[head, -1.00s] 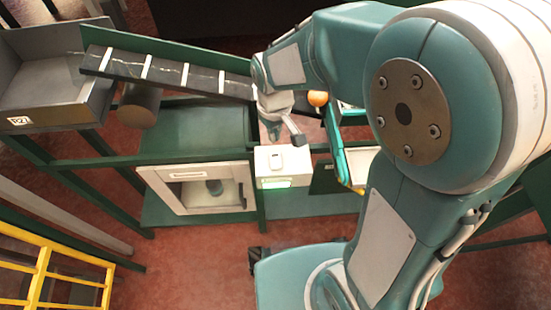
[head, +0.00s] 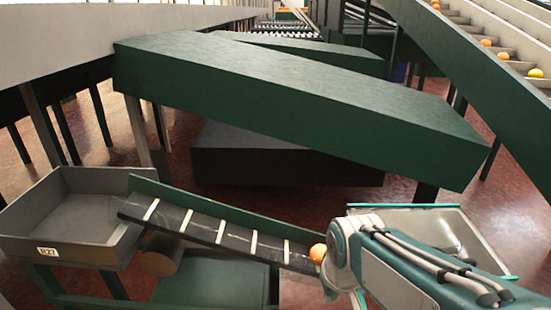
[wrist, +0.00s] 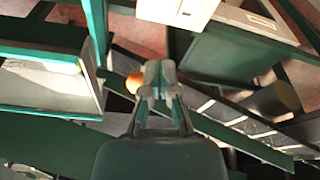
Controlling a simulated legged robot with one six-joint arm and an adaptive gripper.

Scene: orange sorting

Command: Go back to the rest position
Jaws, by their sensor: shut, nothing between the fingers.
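My gripper (wrist: 158,78) is shut and empty in the wrist view, its fingertips together. In the head view only part of my arm shows at the lower right, and the fingertips are out of sight. An orange (head: 318,253) sits at the right end of a dark belt with white cross strips (head: 235,238).
A grey bin (head: 62,245) marked R27 stands at the belt's left end. A tray (head: 450,232) lies behind my arm. Big green covers (head: 300,100) fill the middle, and a sloped conveyor with several oranges (head: 470,40) is at upper right. A white box (wrist: 180,10) tops the wrist view.

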